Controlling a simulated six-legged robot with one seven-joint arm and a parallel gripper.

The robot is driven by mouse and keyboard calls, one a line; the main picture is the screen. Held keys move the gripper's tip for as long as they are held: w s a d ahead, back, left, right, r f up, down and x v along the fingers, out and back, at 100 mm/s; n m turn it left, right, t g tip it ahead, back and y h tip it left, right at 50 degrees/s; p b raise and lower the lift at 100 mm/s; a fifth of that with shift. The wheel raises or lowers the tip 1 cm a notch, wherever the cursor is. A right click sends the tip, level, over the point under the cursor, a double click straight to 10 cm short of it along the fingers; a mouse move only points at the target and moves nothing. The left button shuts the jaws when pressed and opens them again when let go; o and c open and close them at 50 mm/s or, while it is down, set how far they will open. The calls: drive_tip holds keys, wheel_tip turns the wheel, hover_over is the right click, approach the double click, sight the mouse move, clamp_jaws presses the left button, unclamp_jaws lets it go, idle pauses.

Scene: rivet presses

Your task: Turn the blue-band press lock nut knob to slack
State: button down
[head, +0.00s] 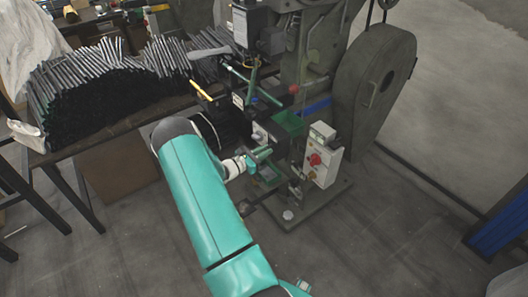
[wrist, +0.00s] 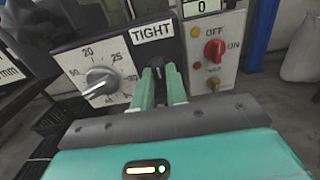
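The blue-band press (head: 318,60) stands in the head view, with a blue strip low on its frame. In the wrist view a dark knob (wrist: 158,72), apparently the lock nut knob, sits below a black plate reading TIGHT (wrist: 152,32). My gripper (wrist: 159,72) has its two green fingers apart, one on each side of this knob. I cannot tell whether they touch it. In the head view my gripper (head: 260,158) is at the press front, and the knob is hidden there.
A white numbered dial with a silver knob (wrist: 100,80) is left of the fingers. A control box with a red OFF/ON switch (wrist: 214,50) is close on the right; the box also shows in the head view (head: 322,165). A table of dark rods (head: 110,85) stands left.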

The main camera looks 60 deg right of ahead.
drive_tip(key=shift+n, duration=0.3)
drive_tip(key=shift+w+f+n, duration=0.1)
drive_tip(key=shift+n, duration=4.25)
drive_tip(key=shift+w+f+n, duration=0.1)
drive_tip(key=shift+n, duration=4.25)
drive_tip(key=c, duration=1.4)
unclamp_jaws()
drive_tip(key=v, duration=1.3)
drive_tip(key=shift+a, duration=0.3)
